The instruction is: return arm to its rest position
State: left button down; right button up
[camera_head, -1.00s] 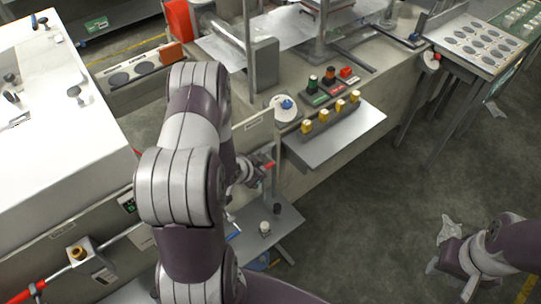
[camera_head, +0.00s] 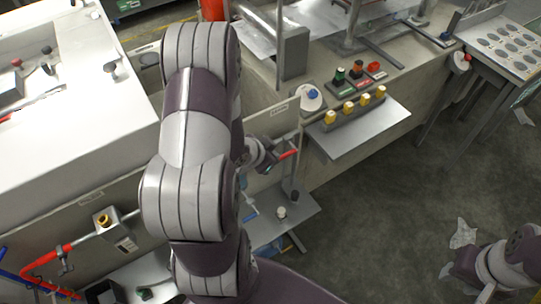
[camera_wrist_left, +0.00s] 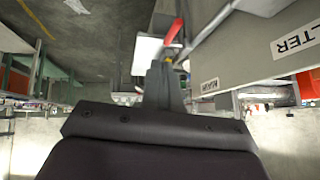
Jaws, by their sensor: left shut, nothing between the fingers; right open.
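My left arm (camera_head: 197,130) rises through the middle of the head view, bent over the bench front. Its gripper (camera_head: 266,154) is partly hidden behind the arm, close to a red handle (camera_head: 288,154). In the left wrist view my left gripper (camera_wrist_left: 165,75) is shut with nothing between its fingers; the red handle (camera_wrist_left: 173,32) shows just past its tips. I cannot tell whether they touch. My right gripper (camera_head: 467,282) is low at the right of the head view, open and empty above the floor.
A grey shelf with yellow knobs (camera_head: 360,128) juts from the bench, with push buttons (camera_head: 356,70) behind it. A white machine (camera_head: 75,130) fills the left. A red pipe (camera_head: 45,257) runs low left. Open floor (camera_head: 400,220) lies right; crumpled film (camera_head: 463,233) lies near my right gripper.

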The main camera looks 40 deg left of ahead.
pick_arm(q)
jog(key=s+a+f+n+g+y, duration=0.15)
jog(key=s+n+g, duration=0.25)
jog(key=s, duration=0.4)
jog(key=d+r+g+b, duration=0.1)
jog(key=d+r+b, duration=0.1)
jog(key=d, duration=0.5)
jog(key=s+d+r+g+b, duration=0.1)
jog(key=d+r+b, duration=0.2)
jog(key=d, duration=0.4)
jog(key=shift+s+d+r+h, duration=0.2)
jog(key=shift+r+h, duration=0.25)
jog(key=shift+r, duration=0.3)
jog(key=shift+a, duration=0.15)
